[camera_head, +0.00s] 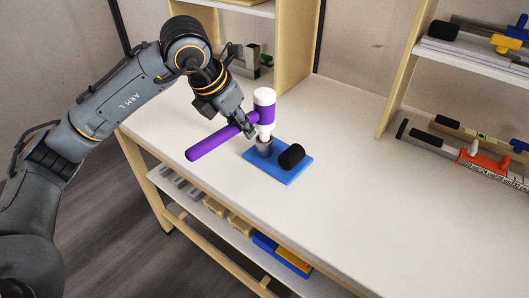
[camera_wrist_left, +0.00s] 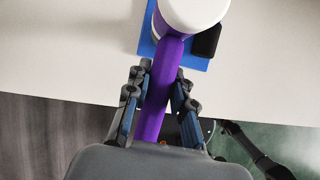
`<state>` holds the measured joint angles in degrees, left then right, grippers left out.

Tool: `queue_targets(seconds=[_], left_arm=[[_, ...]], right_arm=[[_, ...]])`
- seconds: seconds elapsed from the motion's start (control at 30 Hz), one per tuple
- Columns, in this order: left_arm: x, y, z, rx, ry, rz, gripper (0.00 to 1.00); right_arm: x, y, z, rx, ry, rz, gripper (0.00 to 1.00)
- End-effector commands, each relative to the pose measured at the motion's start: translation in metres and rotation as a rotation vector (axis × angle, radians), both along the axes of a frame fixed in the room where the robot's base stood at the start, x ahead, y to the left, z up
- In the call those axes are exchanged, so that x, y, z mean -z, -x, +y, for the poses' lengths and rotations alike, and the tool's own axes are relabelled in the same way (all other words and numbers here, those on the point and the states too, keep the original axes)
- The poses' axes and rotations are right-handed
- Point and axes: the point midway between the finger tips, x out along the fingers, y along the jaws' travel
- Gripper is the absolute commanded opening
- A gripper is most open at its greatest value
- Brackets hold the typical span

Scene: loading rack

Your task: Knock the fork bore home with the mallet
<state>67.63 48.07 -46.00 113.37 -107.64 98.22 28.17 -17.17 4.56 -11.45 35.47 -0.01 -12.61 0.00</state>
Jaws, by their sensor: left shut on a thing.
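The mallet has a purple handle (camera_head: 208,142) and a purple head with white faces (camera_head: 265,97). My left gripper (camera_head: 247,126) is shut on the handle close to the head. The left wrist view shows the purple handle (camera_wrist_left: 155,105) between its fingers. The head stands upright over a short grey cylinder (camera_head: 264,147) on a blue plate (camera_head: 291,177); the lower white face is at or just above its top, and I cannot tell if they touch. A black cylinder (camera_head: 291,157) sits on the plate to the right. I cannot tell which piece is the fork bore. My right gripper is not in view.
The white tabletop (camera_head: 340,180) is clear around the plate, mostly to the right. Shelves with tools, including an orange one (camera_head: 481,161), stand at the right. A lower shelf (camera_head: 205,207) holds several bins. A wooden upright (camera_head: 300,50) rises behind.

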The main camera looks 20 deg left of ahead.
Motion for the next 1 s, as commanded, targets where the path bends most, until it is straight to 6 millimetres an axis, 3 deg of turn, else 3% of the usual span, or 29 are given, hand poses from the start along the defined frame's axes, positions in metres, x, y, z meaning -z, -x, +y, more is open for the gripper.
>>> queue_targets(seconds=[1.0], left_arm=[[-0.052,-0.001,0.0,0.0,0.002,-0.005,0.0]], right_arm=[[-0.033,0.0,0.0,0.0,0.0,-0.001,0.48]])
